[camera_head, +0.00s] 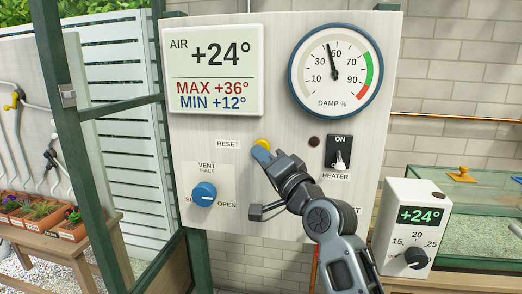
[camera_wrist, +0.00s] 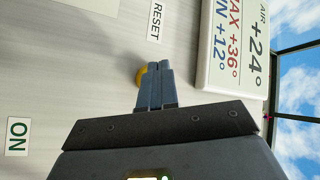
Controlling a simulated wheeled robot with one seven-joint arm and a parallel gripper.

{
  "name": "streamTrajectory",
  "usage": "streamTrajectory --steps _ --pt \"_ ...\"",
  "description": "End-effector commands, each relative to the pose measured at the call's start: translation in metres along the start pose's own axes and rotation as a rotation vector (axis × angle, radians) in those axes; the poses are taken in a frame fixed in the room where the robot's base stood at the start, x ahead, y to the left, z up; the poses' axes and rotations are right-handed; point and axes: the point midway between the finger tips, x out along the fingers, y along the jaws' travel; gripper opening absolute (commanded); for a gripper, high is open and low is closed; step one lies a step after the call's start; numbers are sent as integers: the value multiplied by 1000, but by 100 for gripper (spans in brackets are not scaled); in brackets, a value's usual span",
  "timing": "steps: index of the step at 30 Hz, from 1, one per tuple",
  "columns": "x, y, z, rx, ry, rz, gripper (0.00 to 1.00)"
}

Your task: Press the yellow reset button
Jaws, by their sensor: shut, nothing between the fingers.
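The yellow reset button (camera_head: 261,144) is on the pale panel, just right of the RESET label (camera_head: 228,145). My gripper (camera_head: 262,153) is shut and empty, with its fingertips at the button. In the wrist view the shut fingers (camera_wrist: 154,68) cover most of the button (camera_wrist: 139,76), and only its yellow edge shows beside them. Whether the fingertips touch the button or stop just short of it, I cannot tell. The display (camera_head: 215,69) above reads AIR +24°, MAX +36° and MIN +12°.
A blue vent knob (camera_head: 204,194) is below left of the button. The heater switch (camera_head: 338,153) and a dark round spot (camera_head: 314,141) are to the right, under the damp dial (camera_head: 336,73). A white thermostat box (camera_head: 411,228) stands at lower right beside my arm.

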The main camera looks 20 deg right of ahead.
Motion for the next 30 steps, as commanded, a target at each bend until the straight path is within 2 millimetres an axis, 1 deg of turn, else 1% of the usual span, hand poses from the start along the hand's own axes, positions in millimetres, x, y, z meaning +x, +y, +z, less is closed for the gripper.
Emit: streamTrajectory --steps 30 --pt "5 4 -4 -1 1 0 0"
